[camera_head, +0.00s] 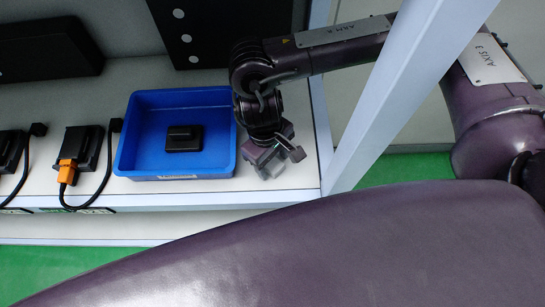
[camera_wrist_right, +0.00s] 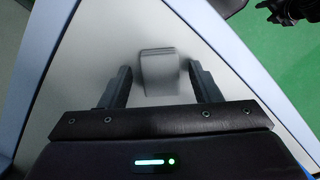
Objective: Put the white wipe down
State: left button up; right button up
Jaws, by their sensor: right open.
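The white wipe (camera_wrist_right: 160,68) shows in the right wrist view as a small pale folded piece with a grey band along its far edge. It is at the white shelf surface, between the two fingers of my right gripper (camera_wrist_right: 161,84). The fingers are open, with a gap on both sides of the wipe. In the head view my right gripper (camera_head: 274,158) points down at the shelf's right end, just right of the blue bin. There the wipe is mostly hidden by the gripper and hard to make out. My left gripper is not in view.
A blue bin (camera_head: 130,150) holding a black device (camera_head: 184,138) stands left of the gripper. A black box with an orange plug (camera_head: 68,172) and cable sits further left. A pale frame post (camera_head: 385,105) rises at the right, close to my forearm. Dark cases stand behind.

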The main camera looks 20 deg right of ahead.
jog(key=shift+r, duration=0.1)
notch_tip(320, 180, up, 12)
jog(key=w, duration=0.1)
jog(key=shift+w+a+b, duration=0.25)
jog(key=shift+a+b, duration=0.1)
jog(key=shift+a, duration=0.1)
dwell(0.3)
